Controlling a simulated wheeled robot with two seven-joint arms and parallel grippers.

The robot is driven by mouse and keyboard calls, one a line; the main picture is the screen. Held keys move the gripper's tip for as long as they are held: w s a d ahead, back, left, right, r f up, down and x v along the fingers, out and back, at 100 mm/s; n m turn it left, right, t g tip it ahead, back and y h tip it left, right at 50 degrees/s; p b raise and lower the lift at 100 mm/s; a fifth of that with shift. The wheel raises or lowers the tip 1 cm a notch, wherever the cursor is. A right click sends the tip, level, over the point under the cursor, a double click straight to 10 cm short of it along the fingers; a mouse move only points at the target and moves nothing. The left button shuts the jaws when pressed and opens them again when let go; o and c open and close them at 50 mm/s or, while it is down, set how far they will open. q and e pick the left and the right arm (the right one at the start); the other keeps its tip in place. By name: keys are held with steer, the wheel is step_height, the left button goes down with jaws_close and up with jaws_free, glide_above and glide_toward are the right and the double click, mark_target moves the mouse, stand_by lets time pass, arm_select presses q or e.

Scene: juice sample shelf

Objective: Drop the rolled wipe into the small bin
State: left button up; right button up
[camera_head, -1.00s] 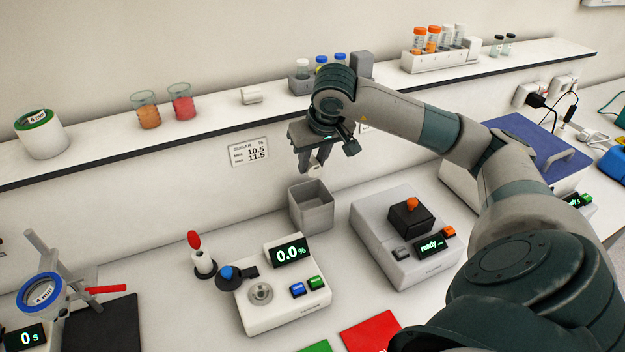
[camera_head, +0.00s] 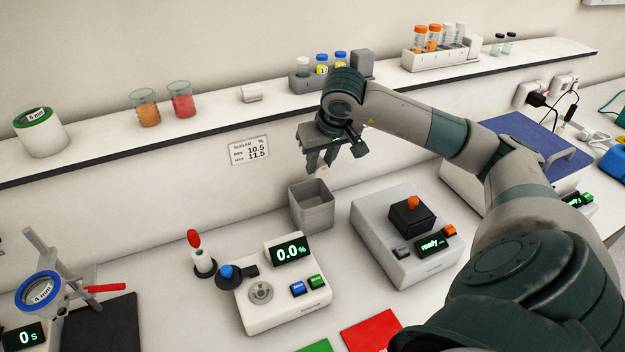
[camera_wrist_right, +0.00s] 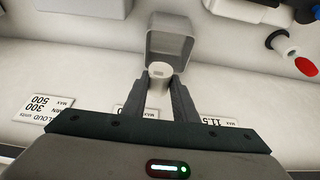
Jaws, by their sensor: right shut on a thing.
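The small bin (camera_head: 312,214) is a grey, open-topped square box standing on the bench below the shelf; it also shows in the right wrist view (camera_wrist_right: 169,45). My right gripper (camera_head: 322,166) points down just above the bin's back right side. In the right wrist view its two fingers (camera_wrist_right: 161,80) are shut on the rolled wipe (camera_wrist_right: 160,72), a short white roll whose end shows at the fingertips, in line with the bin's near edge. In the head view the wipe is mostly hidden by the fingers. My left gripper is not in view.
A meter reading 0.0 (camera_head: 285,296) stands in front of the bin. A grey device reading "ready" (camera_head: 400,245) stands to its right. The shelf (camera_head: 215,122) behind carries beakers, a white roll and vials, close behind my right wrist.

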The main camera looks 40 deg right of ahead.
mark_target(319, 172)
steer(key=shift+f+b, duration=0.5)
steer(key=shift+f, duration=1.2)
steer(key=o, duration=1.1)
steer(key=shift+r, duration=0.1)
steer(key=shift+s+r, duration=0.2)
steer(key=shift+r, duration=0.25)
steer(key=b+v, duration=0.3)
steer(key=v, duration=1.3)
